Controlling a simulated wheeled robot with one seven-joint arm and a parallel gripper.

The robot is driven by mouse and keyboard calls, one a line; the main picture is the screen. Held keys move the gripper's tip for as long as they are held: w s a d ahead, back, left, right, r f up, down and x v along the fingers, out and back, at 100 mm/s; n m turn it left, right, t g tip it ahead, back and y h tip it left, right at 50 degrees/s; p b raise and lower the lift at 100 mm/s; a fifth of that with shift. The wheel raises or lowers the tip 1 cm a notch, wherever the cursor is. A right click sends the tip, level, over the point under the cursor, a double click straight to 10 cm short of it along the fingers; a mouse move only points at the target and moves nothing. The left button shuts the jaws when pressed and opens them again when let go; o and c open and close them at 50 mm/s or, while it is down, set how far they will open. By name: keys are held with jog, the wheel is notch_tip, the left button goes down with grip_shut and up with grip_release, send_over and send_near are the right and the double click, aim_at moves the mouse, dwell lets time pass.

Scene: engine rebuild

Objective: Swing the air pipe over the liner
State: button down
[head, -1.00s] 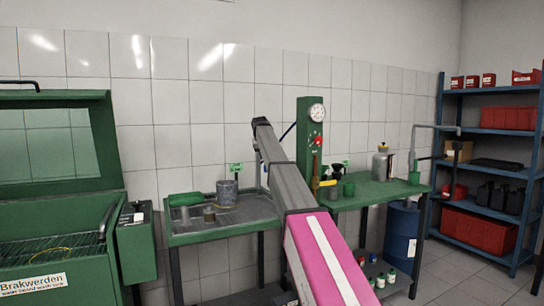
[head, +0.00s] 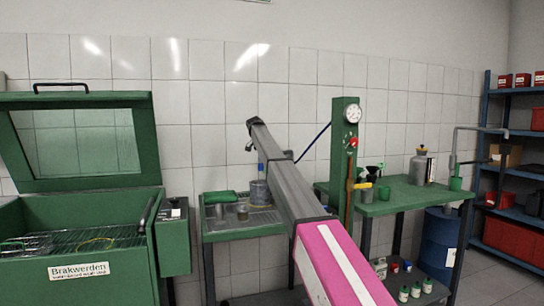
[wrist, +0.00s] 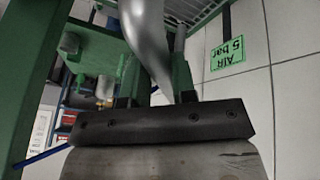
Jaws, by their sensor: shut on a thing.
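In the wrist view, my gripper (wrist: 157,95) is shut on a bent silver pipe, which I take for the air pipe (wrist: 148,35). The pipe rises between the dark fingers and runs out of the top of the picture. In the head view my arm reaches to the green drain bench, and its far end (head: 250,140) is above the tray; the fingers are too small to make out. A grey cylinder, seemingly the liner (head: 257,191), stands upright on the tray, partly hidden by my arm. I cannot tell how far the pipe is from it.
Small grey parts (head: 242,211) and a green item (head: 219,197) are on the tray (head: 228,226). A green post with a gauge (head: 351,114) stands right of my arm. An open green wash tank (head: 80,222) is at left. The wrist view shows the AIR sign (wrist: 226,54).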

jog(key=shift+w+a, duration=0.2)
jog(key=shift+a, duration=0.05)
jog(key=c, duration=0.9)
grip_release()
jog(key=shift+a, duration=0.1)
jog(key=shift+r, duration=0.15)
jog(key=v, duration=1)
jog(key=shift+a+r, duration=0.15)
jog(key=shift+r, duration=0.1)
jog(key=shift+s, duration=0.1)
